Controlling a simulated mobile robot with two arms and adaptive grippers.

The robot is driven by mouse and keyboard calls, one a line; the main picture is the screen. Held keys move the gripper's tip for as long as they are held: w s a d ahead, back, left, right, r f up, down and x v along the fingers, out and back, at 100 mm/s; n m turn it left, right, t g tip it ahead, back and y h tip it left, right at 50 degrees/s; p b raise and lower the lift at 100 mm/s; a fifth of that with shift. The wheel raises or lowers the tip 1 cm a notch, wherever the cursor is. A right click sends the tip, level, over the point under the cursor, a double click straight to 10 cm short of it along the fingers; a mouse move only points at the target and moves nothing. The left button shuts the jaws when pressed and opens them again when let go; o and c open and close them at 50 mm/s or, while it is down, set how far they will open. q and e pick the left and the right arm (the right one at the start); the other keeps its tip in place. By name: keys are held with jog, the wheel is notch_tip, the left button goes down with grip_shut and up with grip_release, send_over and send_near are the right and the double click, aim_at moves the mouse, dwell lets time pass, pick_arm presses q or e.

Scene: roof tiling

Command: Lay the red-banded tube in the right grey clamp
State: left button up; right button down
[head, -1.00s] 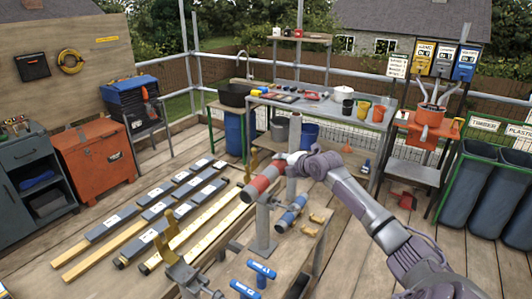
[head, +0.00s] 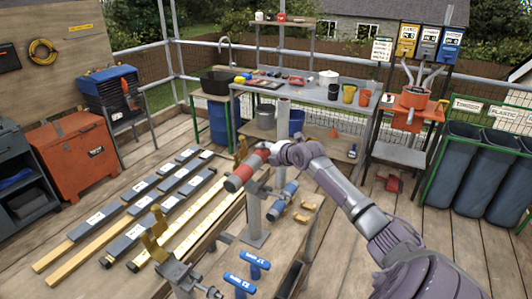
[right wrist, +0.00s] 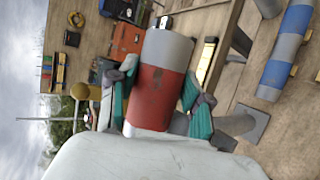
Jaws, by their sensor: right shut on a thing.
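The red-banded tube (head: 245,171) is grey with a broad red band. It is held up in the air beside the upright post (head: 282,120), tilted in the head view. My right gripper (head: 272,156) is shut on it. In the right wrist view the teal fingers of the gripper (right wrist: 155,92) press on both sides of the tube (right wrist: 158,85). A grey clamp with gold jaws (head: 155,235) stands at the bench's front left. More gold jaws (head: 240,150) show behind the tube. I cannot tell for sure which is the right clamp. My left gripper is not in view.
A blue-banded tube (head: 282,200) lies on the bench near gold supports (head: 303,212). Two blue-handled tools (head: 255,260) lie at the front. Several long grey and yellow bars (head: 150,205) lie at left. A worktable (head: 330,95) stands behind.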

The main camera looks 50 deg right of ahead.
jog(key=shift+f, duration=0.2)
jog(key=shift+s+f, duration=0.1)
jog(key=shift+f, duration=0.1)
jog(key=shift+f+b, duration=0.8)
jog(key=shift+f, duration=0.1)
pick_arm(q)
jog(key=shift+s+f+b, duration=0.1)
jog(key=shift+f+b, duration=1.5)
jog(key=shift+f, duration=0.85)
pick_arm(e)
jog(key=shift+f, duration=1.6)
jog(key=shift+c, duration=2.3)
grip_release()
jog(key=shift+o, duration=0.3)
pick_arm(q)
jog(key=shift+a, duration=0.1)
pick_arm(e)
jog(key=shift+f, duration=0.15)
jog(key=v, duration=1.2)
